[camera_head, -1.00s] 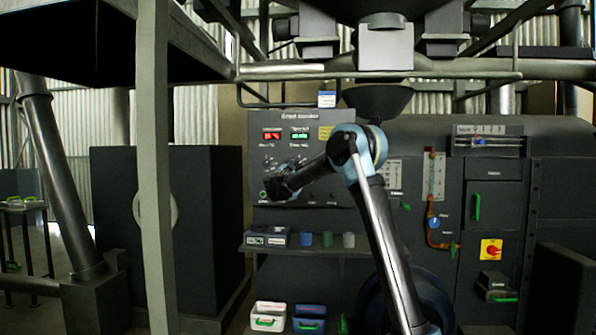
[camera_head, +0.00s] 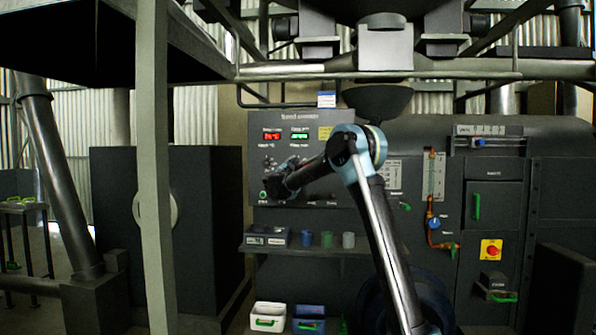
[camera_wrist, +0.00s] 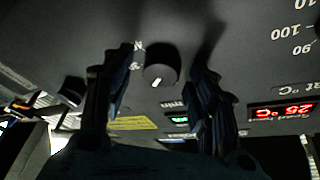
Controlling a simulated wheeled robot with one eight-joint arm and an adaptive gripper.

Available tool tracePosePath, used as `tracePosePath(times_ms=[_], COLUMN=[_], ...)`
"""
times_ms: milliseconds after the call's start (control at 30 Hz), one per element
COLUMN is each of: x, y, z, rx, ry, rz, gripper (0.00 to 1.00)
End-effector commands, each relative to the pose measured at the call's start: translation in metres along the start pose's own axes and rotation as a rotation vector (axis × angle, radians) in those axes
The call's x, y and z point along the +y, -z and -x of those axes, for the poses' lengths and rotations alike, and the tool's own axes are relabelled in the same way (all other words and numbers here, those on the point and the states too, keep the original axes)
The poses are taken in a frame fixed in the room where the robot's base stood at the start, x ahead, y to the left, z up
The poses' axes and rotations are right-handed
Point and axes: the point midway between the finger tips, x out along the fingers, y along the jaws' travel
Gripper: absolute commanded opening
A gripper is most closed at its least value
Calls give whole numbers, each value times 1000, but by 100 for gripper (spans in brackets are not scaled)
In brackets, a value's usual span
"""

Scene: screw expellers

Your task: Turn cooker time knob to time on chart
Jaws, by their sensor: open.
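The dark round time knob (camera_wrist: 161,66) with a white pointer mark is on the grey control panel (camera_wrist: 250,55) in the wrist view. My gripper (camera_wrist: 158,88) is open, with one finger left and one right of the knob; gaps show on both sides, and contact cannot be seen. In the head view my gripper (camera_head: 271,186) is at the lower left of the panel (camera_head: 262,130) and hides part of it. A yellow label (camera_head: 325,132), possibly the chart, is at the panel's upper right; it also shows in the wrist view (camera_wrist: 140,123). Its writing is too small to read.
A red display (camera_head: 272,135) and a green display (camera_head: 299,135) are above my gripper. A shelf with a blue cup (camera_head: 307,239), a green cup (camera_head: 326,239) and a grey cup (camera_head: 348,240) is below. A metal post (camera_head: 155,200) stands to the left.

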Motion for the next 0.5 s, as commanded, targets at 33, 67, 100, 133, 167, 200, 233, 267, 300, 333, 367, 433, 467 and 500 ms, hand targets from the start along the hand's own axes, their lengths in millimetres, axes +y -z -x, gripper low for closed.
tracePosePath(times_ms=[33, 67, 100, 133, 167, 200, 233, 267, 300, 333, 367, 433, 467, 500], x=[0, 0, 0, 0, -1, -1, -1, -1, 0, 0, -1, -1, 0, 0], y=[0, 0, 0, 0, 0, 0, 0, 0, 0, 0, -1, -1, -1, -1], z=[0, 1, 2, 3, 5, 8, 12, 16, 22, 26, 32, 46, 52, 60], rx=[0, 0, -1, -1, -1, -1, -1, -1, -1, -1, -2, -3, -2, -2], ry=[0, 1, 1, 1, 1, 2, 2, 1, 1, 1, 2, 2, 2, 2], rz=[0, 0, 0, 0, 0, 0, 0, 0, 0, 0, 0, -1, -1, -1], gripper=[53, 53, 53, 53, 53, 53, 53, 53, 53, 53, 53, 53, 53, 53])
